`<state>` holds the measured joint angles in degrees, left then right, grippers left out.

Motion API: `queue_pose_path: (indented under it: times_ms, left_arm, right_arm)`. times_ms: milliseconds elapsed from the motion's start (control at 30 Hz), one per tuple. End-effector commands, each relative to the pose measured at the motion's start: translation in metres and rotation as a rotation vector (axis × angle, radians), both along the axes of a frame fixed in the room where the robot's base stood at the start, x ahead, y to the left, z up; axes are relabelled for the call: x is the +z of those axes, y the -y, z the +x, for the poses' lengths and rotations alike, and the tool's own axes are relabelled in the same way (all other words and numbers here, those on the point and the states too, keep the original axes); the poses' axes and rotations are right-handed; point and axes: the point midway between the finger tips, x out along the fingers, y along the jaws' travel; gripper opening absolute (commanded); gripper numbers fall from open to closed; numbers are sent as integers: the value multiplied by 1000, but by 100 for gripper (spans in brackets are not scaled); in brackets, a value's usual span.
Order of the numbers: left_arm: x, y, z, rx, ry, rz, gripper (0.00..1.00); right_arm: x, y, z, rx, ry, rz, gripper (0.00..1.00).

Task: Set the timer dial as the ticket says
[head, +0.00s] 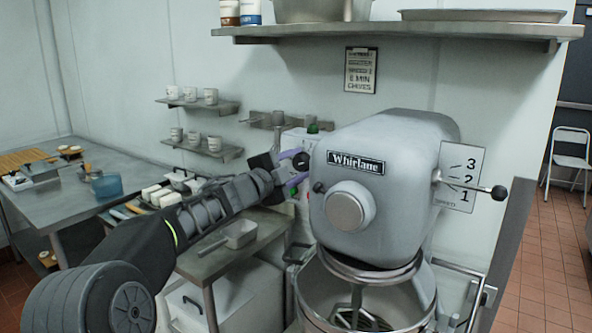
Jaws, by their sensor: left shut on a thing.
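A large grey mixer (385,180) labelled "Whirlane" stands at the centre right. The ticket (361,71) hangs on the wall above it; its lower lines seem to read "6 MIN" and "CHIVES", and the upper lines are hard to read. My left gripper (296,166) is at the mixer's left side, its purple-marked fingers shut on a small dark round knob (301,161), apparently the timer dial. The dial's face and setting cannot be read from here. My right gripper is not in view.
A speed lever (470,188) with a black ball sticks out at the mixer's right, before a plate numbered 1 to 3. A steel bowl (385,305) sits below the mixer head. A shelf (400,30) overhangs it. A side table (225,258) carries a metal scoop.

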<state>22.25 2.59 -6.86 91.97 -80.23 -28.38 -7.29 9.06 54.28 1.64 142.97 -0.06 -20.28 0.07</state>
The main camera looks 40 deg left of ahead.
Motion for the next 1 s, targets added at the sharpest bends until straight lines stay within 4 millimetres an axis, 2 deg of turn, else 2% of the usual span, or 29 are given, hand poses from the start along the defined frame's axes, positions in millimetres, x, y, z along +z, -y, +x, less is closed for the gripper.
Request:
queue_pose_path:
  times_ms: [233, 667, 700, 833, 1000]
  left_arm:
    - [-1, 0, 0, -1, -4, 80, 6]
    - [-1, 0, 0, -1, -5, 92, 6]
    - [-1, 0, 0, -1, -5, 92, 48]
    - [-1, 0, 0, -1, -4, 92, 59]
    - [-1, 0, 0, 0, -3, 92, 60]
  right_arm:
    - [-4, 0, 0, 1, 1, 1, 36]
    - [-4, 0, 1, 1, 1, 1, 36]
    - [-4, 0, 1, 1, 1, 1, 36]
    - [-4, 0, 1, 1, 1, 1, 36]
    - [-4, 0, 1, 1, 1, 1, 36]
